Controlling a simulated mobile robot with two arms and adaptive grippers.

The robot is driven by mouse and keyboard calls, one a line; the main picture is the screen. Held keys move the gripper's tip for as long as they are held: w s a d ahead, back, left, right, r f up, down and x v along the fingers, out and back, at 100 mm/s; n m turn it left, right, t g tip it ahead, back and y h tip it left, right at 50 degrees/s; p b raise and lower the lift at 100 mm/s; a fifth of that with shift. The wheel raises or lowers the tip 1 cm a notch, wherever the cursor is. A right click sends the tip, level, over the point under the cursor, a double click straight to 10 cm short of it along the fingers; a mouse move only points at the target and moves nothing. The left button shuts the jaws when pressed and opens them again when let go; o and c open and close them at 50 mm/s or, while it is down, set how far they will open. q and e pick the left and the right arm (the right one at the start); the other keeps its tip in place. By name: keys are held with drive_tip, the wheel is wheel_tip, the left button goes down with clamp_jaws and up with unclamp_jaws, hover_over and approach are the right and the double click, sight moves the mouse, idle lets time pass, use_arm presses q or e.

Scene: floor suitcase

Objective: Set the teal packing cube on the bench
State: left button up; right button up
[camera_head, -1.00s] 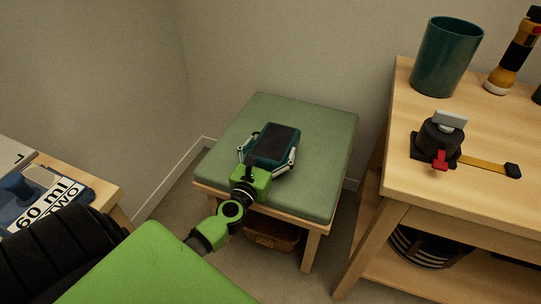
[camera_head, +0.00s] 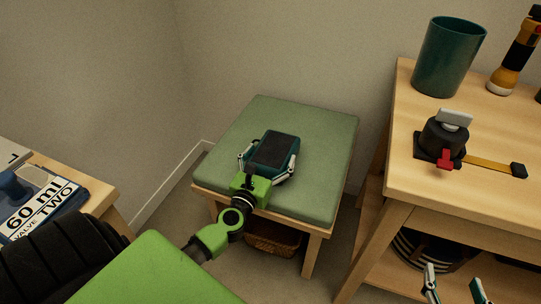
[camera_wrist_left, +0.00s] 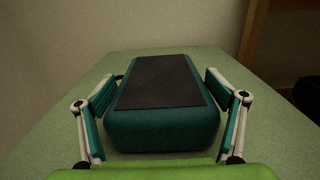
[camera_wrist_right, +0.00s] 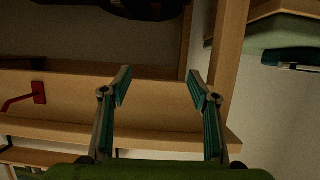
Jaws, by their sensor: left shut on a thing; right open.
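The teal packing cube (camera_head: 274,149), with a dark top panel, is at the middle of the green-cushioned bench (camera_head: 323,195). It appears to rest flat on the cushion; its underside is hidden. My left gripper (camera_head: 269,160) is shut on the cube, with one finger along each side. The left wrist view shows the cube (camera_wrist_left: 165,130) between the fingers (camera_wrist_left: 159,85), above the green cushion. My right gripper (camera_head: 453,276) is open and empty at the lower right, in front of the wooden table. Its spread fingers also show in the right wrist view (camera_wrist_right: 160,85).
A basket (camera_head: 272,240) sits under the bench. Bare cushion surrounds the cube.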

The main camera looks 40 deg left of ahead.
use_arm(q)
drive_tip(key=o, duration=1.2)
drive_tip(key=shift+o, duration=0.2)
